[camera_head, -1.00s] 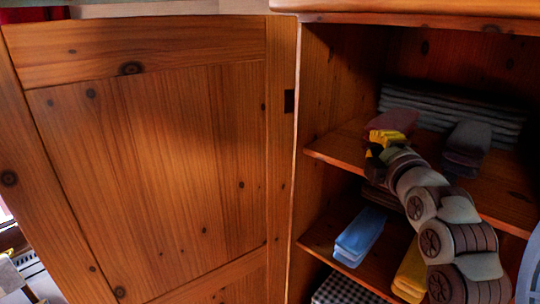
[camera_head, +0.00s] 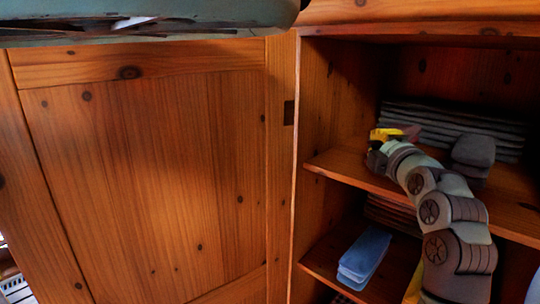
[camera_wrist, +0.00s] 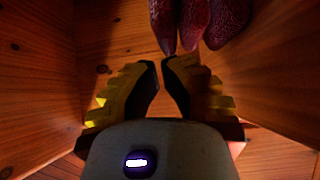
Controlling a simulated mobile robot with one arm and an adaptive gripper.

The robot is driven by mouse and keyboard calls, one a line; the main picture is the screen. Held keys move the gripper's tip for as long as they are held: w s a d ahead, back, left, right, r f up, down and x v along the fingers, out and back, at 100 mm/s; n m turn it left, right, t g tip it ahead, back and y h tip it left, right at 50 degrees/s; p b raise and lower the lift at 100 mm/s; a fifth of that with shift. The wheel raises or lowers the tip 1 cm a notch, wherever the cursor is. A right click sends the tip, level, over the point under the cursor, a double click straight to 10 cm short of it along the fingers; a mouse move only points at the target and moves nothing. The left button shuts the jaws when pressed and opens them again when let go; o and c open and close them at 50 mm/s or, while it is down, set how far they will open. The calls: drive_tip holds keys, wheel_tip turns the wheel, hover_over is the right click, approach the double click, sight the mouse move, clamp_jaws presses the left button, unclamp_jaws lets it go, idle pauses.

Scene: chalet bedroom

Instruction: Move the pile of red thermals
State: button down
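The pile of red thermals shows in the wrist view (camera_wrist: 200,22) as several dark red folded layers at the top edge. In the head view only a small reddish part (camera_head: 413,131) shows behind my gripper, on the upper shelf; the rest is hidden. My gripper (camera_wrist: 162,66) has yellow fingers with dark pads, with a narrow gap between the tips and nothing between the pads. The tips are close to the near end of the nearest red layer; I cannot tell whether they touch. In the head view my gripper (camera_head: 390,134) is over the shelf's left part.
The upper shelf (camera_head: 345,168) also holds a grey folded pile (camera_head: 473,155) and a stack of dark folded cloths (camera_head: 450,120). A light blue pile (camera_head: 364,256) lies on the shelf below. The open wooden door (camera_head: 150,170) stands left. A dull teal object (camera_head: 140,22) crosses the top left.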

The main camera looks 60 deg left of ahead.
drive_tip(key=shift+w+f, duration=0.1)
idle(0.3)
drive_tip(key=shift+w+a+f+b, duration=0.1)
drive_tip(key=shift+w+f+b, duration=0.1)
drive_tip(key=shift+b, duration=0.55)
drive_tip(key=b, duration=0.3)
drive_tip(key=shift+w+a+f, duration=0.3)
drive_tip(key=shift+w, duration=0.1)
drive_tip(key=b, duration=0.2)
drive_tip(key=shift+w+a+f+b, duration=0.15)
drive_tip(key=shift+w+a+b, duration=0.15)
drive_tip(key=shift+w, duration=0.1)
drive_tip(key=b, duration=0.2)
drive_tip(key=w+b, duration=0.1)
drive_tip(key=b, duration=0.2)
drive_tip(key=shift+a, duration=0.25)
drive_tip(key=b, duration=0.3)
drive_tip(key=shift+w, duration=0.2)
drive_tip(key=b, duration=0.4)
drive_tip(key=shift+w+d+r, duration=0.1)
drive_tip(key=shift+r, duration=0.1)
drive_tip(key=b, duration=0.2)
drive_tip(key=shift+d+r+b, duration=0.1)
drive_tip(key=shift+d+b, duration=0.1)
drive_tip(key=shift+b, duration=0.1)
